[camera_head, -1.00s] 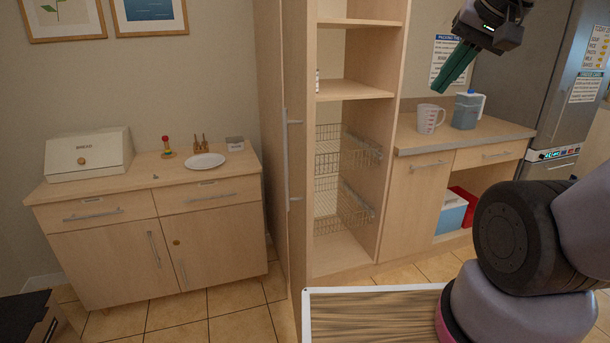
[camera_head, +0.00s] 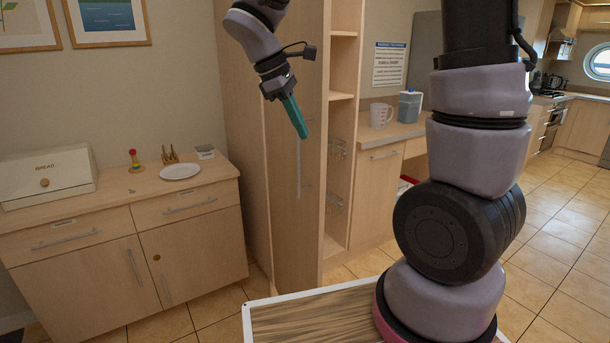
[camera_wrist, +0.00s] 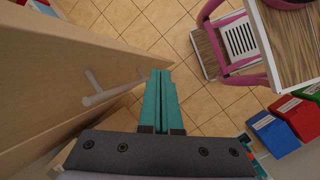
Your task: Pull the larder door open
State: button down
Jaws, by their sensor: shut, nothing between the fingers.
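The larder door (camera_head: 282,215) is a tall pale wood panel standing ajar, with the larder's shelves visible to its right. Its vertical bar handle (camera_head: 299,178) is on the face toward me. My gripper (camera_head: 303,136) has long green fingers, shut and empty, pointing down in front of the door face near the handle's upper end. In the wrist view the door (camera_wrist: 55,70) fills the left side, and the handle (camera_wrist: 112,92) lies just left of the closed fingers (camera_wrist: 160,74). Whether they touch it is unclear.
A sideboard (camera_head: 130,230) with a bread bin (camera_head: 48,178) and a white plate (camera_head: 180,171) stands left. A counter (camera_head: 395,135) with a measuring jug (camera_head: 380,115) is right of the larder. Tiled floor (camera_head: 560,240) is open at right.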

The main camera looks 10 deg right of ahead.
jog(key=w+a+f+n+t+h, duration=0.1)
jog(key=w+a+f+n+h, duration=0.3)
jog(key=a+f+n, duration=0.35)
send_near(316, 182)
notch_tip(316, 182, down, 4)
jog(key=d, duration=0.3)
jog(key=shift+w+f, duration=0.1)
jog(key=shift+w, duration=0.1)
jog(key=shift+w+d, duration=0.1)
jog(key=shift+d, duration=0.4)
